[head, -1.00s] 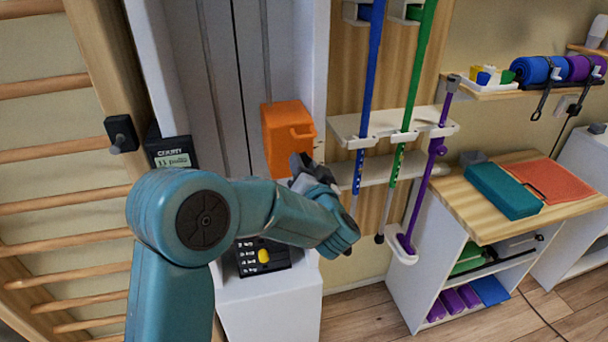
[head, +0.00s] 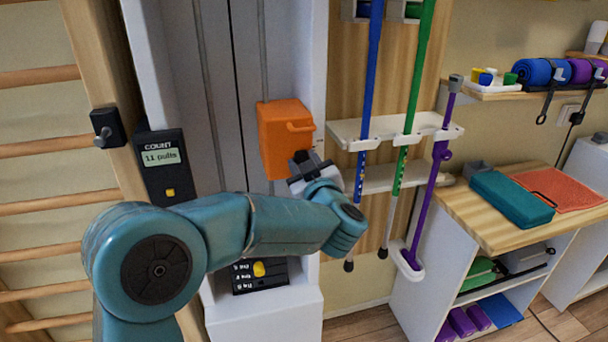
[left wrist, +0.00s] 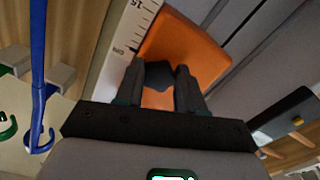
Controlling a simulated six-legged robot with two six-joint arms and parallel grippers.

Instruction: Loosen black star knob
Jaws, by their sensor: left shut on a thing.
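The orange carriage (head: 283,135) sits on the white column, with a small handle on its front; it also shows in the left wrist view (left wrist: 190,50). The black star knob (left wrist: 158,76) shows dark against the orange between my fingers in the left wrist view. My left gripper (head: 301,158) is at the carriage's lower right corner. In the left wrist view its two fingers (left wrist: 159,88) are shut on the knob, one on each side. In the head view the gripper hides most of the knob. My right gripper is in neither view.
A black counter (head: 163,165) reading 11 pulls is on the column's left. A rack (head: 375,130) with blue, green and purple poles stands close right of my gripper. A labelled black panel with a yellow button (head: 259,269) is below my arm. A ruler strip (left wrist: 132,28) runs beside the carriage.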

